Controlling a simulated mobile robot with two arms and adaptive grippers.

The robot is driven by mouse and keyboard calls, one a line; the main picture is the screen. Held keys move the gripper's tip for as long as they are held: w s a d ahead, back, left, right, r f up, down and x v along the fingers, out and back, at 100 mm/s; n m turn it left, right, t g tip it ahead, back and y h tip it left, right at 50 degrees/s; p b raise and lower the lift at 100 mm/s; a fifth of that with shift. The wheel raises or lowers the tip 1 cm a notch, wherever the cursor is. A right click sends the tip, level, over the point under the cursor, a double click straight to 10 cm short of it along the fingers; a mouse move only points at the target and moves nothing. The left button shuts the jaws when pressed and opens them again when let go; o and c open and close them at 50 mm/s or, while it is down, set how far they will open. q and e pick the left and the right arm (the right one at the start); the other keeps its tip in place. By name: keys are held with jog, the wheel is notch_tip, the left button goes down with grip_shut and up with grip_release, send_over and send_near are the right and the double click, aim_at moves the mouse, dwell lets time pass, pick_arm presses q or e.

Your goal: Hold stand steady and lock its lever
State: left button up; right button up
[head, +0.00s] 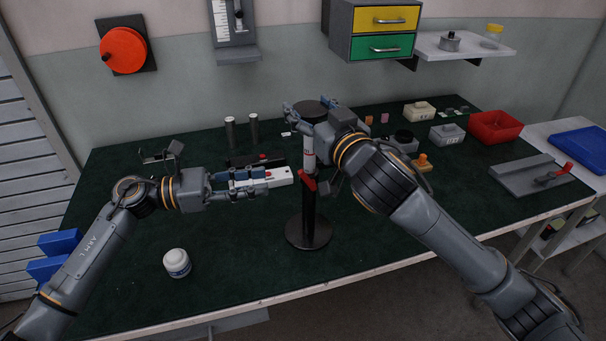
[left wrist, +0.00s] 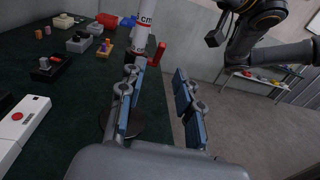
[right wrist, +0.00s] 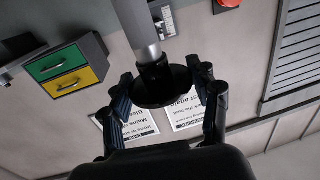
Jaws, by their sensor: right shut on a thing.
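The stand has a round black base (head: 309,233), a black lower tube, a pale upper tube with a cm scale (left wrist: 143,32) and a black top disc (right wrist: 158,88). It stands upright near the table's front. Its red lever (head: 307,181) is on the collar between the tubes and also shows in the left wrist view (left wrist: 158,54). My right gripper (head: 311,107) is shut on the top disc, one finger on each side. My left gripper (head: 266,181) is open and empty, left of the stand at about lever height, fingers toward it. The left finger partly hides the base in the left wrist view.
A white box with a red button (left wrist: 20,118) lies on the dark green table left of the stand. A white jar (head: 177,263) stands at the front left. Two dark cylinders (head: 241,133), small grey boxes and a red bin (head: 497,127) are farther back.

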aim_at(300, 176)
pick_arm(q)
jog(key=x, duration=1)
grip_shut()
